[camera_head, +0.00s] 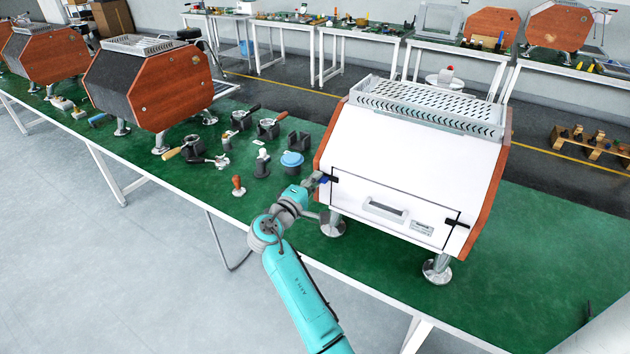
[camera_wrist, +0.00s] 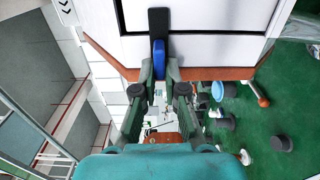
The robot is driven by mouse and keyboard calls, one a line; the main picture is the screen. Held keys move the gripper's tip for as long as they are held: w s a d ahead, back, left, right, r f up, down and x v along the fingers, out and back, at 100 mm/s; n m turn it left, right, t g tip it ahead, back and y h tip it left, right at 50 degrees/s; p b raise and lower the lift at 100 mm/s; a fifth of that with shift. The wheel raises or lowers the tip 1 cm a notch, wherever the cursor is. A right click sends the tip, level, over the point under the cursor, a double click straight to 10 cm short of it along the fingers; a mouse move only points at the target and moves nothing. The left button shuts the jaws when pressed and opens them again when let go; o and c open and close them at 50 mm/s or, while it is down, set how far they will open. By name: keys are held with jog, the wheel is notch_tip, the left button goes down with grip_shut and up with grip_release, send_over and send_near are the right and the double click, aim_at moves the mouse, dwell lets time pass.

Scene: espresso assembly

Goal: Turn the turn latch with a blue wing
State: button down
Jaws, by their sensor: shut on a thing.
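The turn latch with a blue wing (camera_wrist: 159,58) sits at the left edge of the white front panel (camera_head: 400,150) of an espresso machine. In the wrist view its black arm (camera_wrist: 158,20) lies across the seam of the drawer-like lower panel. My gripper (camera_wrist: 159,82) is shut on the blue wing, with a finger on each side of it. In the head view my gripper (camera_head: 316,182) is at the machine's left edge, and a bit of the blue wing (camera_head: 324,179) shows there. A second black latch (camera_head: 457,223) is at the lower panel's right side.
The machine stands on metal feet (camera_head: 437,269) on a green table (camera_head: 520,280). Left of my arm are a tamper with an orange-brown handle (camera_head: 237,186), a blue-topped container (camera_head: 291,161) and several portafilters. Another wood-sided machine (camera_head: 150,85) stands farther left.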

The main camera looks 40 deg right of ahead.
jog(key=c, duration=1.2)
grip_release()
jog(key=shift+c, duration=0.2)
jog(key=v, duration=1.2)
